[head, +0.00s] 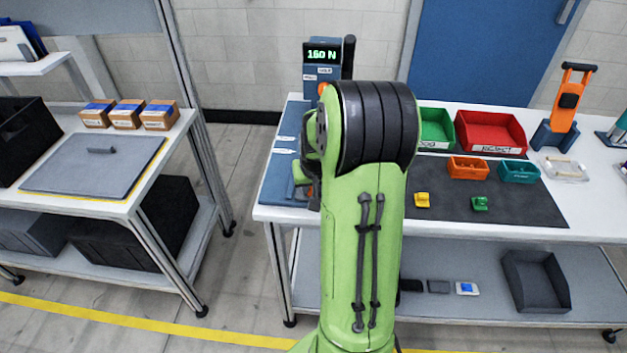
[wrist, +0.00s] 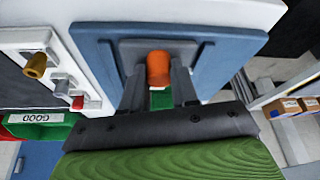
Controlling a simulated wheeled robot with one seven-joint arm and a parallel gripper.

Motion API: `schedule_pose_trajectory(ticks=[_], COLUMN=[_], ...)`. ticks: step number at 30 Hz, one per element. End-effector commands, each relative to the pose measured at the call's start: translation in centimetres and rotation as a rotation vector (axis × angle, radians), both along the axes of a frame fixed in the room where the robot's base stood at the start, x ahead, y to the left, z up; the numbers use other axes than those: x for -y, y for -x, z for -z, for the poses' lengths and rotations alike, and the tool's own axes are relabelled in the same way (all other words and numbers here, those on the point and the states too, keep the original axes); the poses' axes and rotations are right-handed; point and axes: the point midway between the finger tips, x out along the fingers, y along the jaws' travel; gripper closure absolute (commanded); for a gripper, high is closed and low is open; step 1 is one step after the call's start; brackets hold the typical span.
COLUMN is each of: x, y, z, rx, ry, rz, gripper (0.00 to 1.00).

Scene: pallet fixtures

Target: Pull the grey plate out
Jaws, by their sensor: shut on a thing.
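The grey plate (wrist: 190,50) lies against the blue fixture (wrist: 90,50) in the wrist view, with an orange round knob (wrist: 158,66) in front of it. My gripper (wrist: 158,84) is shut on this knob, one dark finger on each side. A small green part shows below the knob between the fingers. In the head view the blue fixture (head: 283,170) is at the left end of the white table. My green arm hides the plate and most of the gripper there.
A display post (head: 322,66) reading "160 N" stands behind the fixture. A green bin (head: 436,130), a red bin (head: 490,132) and small orange and teal trays are to the right. A side table (head: 180,130) stands left across a floor gap.

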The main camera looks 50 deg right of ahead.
Motion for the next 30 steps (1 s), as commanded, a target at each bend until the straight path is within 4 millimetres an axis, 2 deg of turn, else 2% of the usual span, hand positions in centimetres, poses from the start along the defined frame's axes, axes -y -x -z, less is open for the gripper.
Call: schedule_pose_trajectory(ticks=[18,19,23,24,30], x=[-0.76,-0.78,-0.74,-0.72,-0.66], y=[0.60,0.60,0.57,0.56,0.53], z=[-0.03,-0.02,-0.04,-0.05,-0.06], rx=[-0.002,-0.003,-0.001,-0.001,0.000], ry=[-0.002,-0.003,-0.002,-0.002,0.000], rz=[-0.001,-0.001,-0.001,-0.001,0.000], gripper=[1.00,0.68,0.48,0.46,0.46])
